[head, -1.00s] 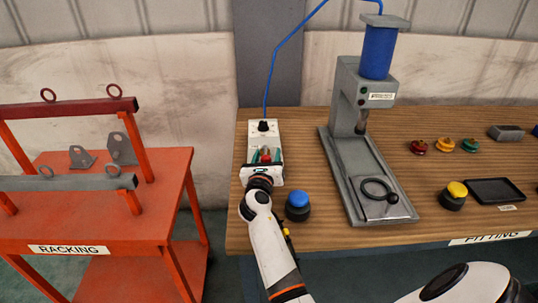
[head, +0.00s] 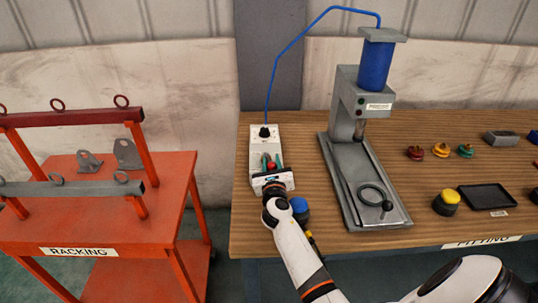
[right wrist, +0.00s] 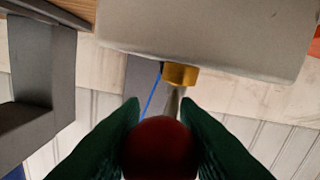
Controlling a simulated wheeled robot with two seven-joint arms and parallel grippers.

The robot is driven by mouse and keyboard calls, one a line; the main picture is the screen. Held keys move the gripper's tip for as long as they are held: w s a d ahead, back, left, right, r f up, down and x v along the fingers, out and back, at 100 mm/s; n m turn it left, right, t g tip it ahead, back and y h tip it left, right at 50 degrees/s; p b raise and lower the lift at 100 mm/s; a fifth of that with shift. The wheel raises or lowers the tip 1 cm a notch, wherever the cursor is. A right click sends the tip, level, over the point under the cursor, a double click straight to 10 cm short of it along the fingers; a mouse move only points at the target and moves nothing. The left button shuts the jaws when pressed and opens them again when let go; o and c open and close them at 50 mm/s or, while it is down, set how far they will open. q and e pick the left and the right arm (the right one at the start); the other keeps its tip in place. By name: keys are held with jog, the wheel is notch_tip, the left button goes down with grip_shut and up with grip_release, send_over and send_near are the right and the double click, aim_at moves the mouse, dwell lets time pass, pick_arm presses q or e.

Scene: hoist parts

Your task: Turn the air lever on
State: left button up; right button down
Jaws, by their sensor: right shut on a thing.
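The air lever has a red ball knob, seen in the head view (head: 269,165) at the front of a pale valve box (head: 257,146) on the bench's left end. In the right wrist view the red knob (right wrist: 160,148) sits between the green fingers of my right gripper (right wrist: 160,135), which is shut on it. A metal stem runs from the knob to a brass nut (right wrist: 180,75) on the box. In the head view my right gripper (head: 272,166) is at the box's near end, hiding part of it. My left gripper is not in view.
A blue hose (head: 272,75) runs from the box to a press (head: 377,100) standing to its right. A blue-topped button (head: 299,206) is close beside my right wrist. An orange racking cart (head: 80,225) stands left, across a gap.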

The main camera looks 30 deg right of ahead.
jog(key=shift+d+n+y, duration=0.2)
jog(key=shift+n+y, duration=0.2)
jog(key=c, duration=1.1)
grip_release()
jog(key=v, duration=1.2)
jog(key=shift+s+d+f, duration=0.1)
jog(key=shift+f, duration=0.15)
